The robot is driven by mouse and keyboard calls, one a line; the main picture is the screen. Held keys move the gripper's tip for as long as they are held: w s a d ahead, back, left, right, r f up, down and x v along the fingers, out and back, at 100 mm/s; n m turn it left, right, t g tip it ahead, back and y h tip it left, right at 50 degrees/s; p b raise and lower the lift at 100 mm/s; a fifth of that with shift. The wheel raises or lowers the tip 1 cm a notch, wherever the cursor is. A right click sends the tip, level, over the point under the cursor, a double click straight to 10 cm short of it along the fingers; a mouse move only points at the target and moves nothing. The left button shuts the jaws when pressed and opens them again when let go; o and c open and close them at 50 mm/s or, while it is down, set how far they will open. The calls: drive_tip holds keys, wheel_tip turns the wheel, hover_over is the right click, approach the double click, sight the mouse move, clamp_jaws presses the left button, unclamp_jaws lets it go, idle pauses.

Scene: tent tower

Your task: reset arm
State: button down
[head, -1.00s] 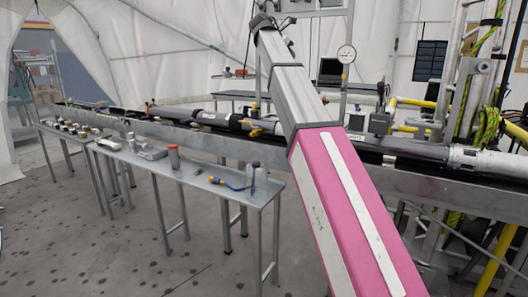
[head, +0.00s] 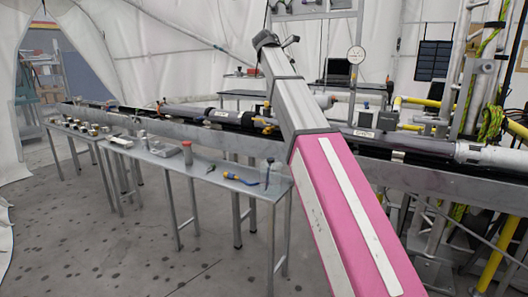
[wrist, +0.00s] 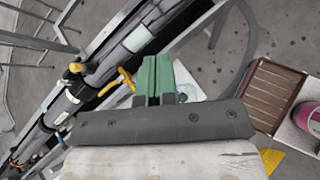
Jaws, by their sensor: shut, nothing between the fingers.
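My gripper (wrist: 154,80) shows in the wrist view as two green fingers set close together beyond a dark grey mounting plate. It is shut and nothing is between the fingers. In the head view my arm, with a pink section and grey sections, reaches up and away from the lower right. Its far end is near the top middle, and the fingers cannot be made out there. In the wrist view a long grey and black pipe (wrist: 131,42) with yellow fittings runs beyond the fingers; I see no clear contact.
A metal table (head: 224,178) at left bears a red-topped cylinder (head: 187,152) and small tools. A long metal beam (head: 440,181) with pipework crosses behind my arm. Yellow pipes and frames crowd the right. The floor (head: 130,250) at lower left is clear.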

drive_tip(key=s+d+f+m+g+y, duration=0.1)
drive_tip(key=s+d+f+m, duration=0.15)
drive_tip(key=f, duration=1.05)
drive_tip(key=s+d+f+m+g+y, duration=0.1)
drive_tip(key=s+f+m+y, duration=0.2)
drive_tip(key=f, duration=1.1)
drive_tip(key=s+d+f+m+g, duration=0.15)
drive_tip(key=f+m, duration=0.25)
drive_tip(key=f, duration=0.9)
drive_tip(key=s+d+f+m+g+y, duration=0.1)
drive_tip(key=s+f+m, duration=0.5)
drive_tip(key=s+f, duration=0.6)
drive_tip(key=s+d+f+m+g+y, duration=0.1)
drive_tip(key=s+d+f+m+y, duration=0.1)
drive_tip(key=s+f+m, duration=0.5)
drive_tip(key=s+f+y, duration=0.1)
drive_tip(key=s+f, duration=0.4)
drive_tip(key=f, duration=0.4)
drive_tip(key=shift+s+d+g, duration=0.15)
drive_tip(key=shift+s+g, duration=0.2)
drive_tip(key=shift+m, duration=0.25)
